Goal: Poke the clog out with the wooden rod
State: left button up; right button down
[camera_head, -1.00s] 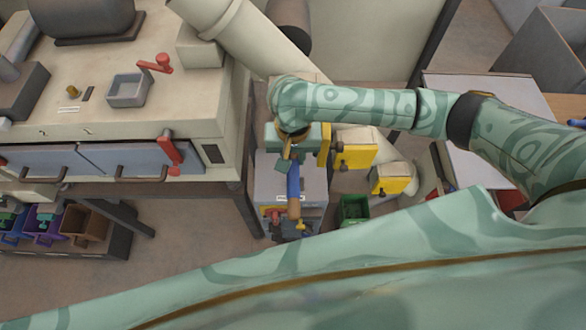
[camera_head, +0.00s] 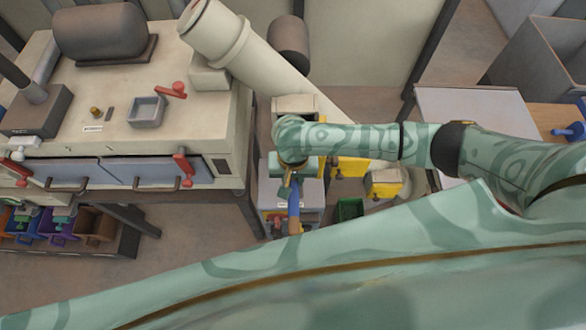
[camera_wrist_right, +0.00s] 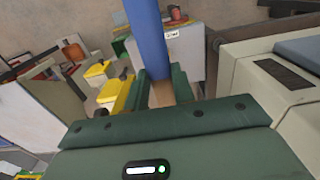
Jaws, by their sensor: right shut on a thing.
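My right gripper (camera_head: 291,184) is shut on the wooden rod (camera_head: 294,199), which has a blue section and a bare wood end. The rod hangs toward the bottom of the head view, over a grey-topped box. In the right wrist view, the green fingers (camera_wrist_right: 160,90) grip bare wood, and the blue section (camera_wrist_right: 147,38) extends up and away from them. A thick beige pipe (camera_head: 270,78) slants down behind my right forearm, which hides part of it. I cannot make out the clog. My left gripper is out of view.
A beige machine (camera_head: 120,105) with red levers stands at left. Yellow-fronted boxes (camera_head: 384,184) and a green bin (camera_head: 349,209) are right of the rod. A pale table (camera_head: 470,110) stands farther right. Coloured bins (camera_head: 55,222) sit low at left.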

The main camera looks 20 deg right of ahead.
jog(key=shift+s+a+r+p, duration=0.15)
jog(key=shift+s+a+p, duration=0.05)
jog(key=shift+s+p, duration=0.4)
jog(key=shift+s+a+r+p, duration=0.15)
jog(key=shift+s+p, duration=0.2)
jog(key=shift+s, duration=0.3)
jog(key=shift+s+a+f+b, duration=0.1)
jog(key=shift+s+a, duration=0.35)
jog(key=shift+s, duration=1.05)
jog(key=shift+s+a+f+b, duration=0.15)
jog(key=shift+s+a, duration=0.25)
jog(key=shift+s, duration=1.05)
jog(key=shift+s+a+f+b, duration=0.1)
jog(key=shift+s+a, duration=0.35)
jog(key=shift+s, duration=1.05)
